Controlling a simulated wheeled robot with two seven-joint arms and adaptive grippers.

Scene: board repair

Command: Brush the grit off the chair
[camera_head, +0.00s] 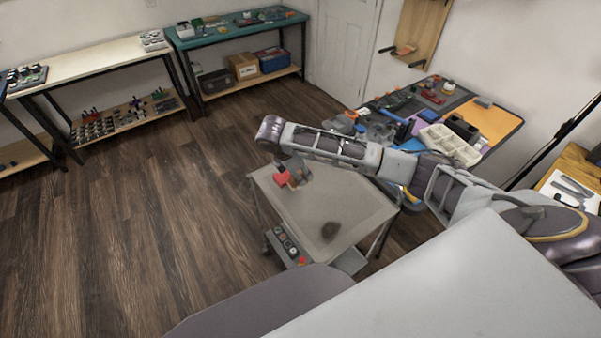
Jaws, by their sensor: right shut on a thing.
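I see no clear chair. A low grey-topped stand (360,208) on thin legs is in the middle of the head view. A dark round patch (331,230), perhaps the grit, lies on its top toward the near side. My right arm reaches in from the right over the stand's far edge. My right gripper (291,178) points down at the stand's far left corner and is shut on a small red and brown thing (282,178), perhaps a brush. The arm partly hides the grip. I cannot tell whether the held thing touches the top. My left gripper is out of view.
A control panel with round buttons (286,242) is on the stand's near left side. A cluttered workbench (495,124) stands behind my right arm. A teal bench (240,36) and a pale bench (85,60) line the back. The wooden floor at left is clear.

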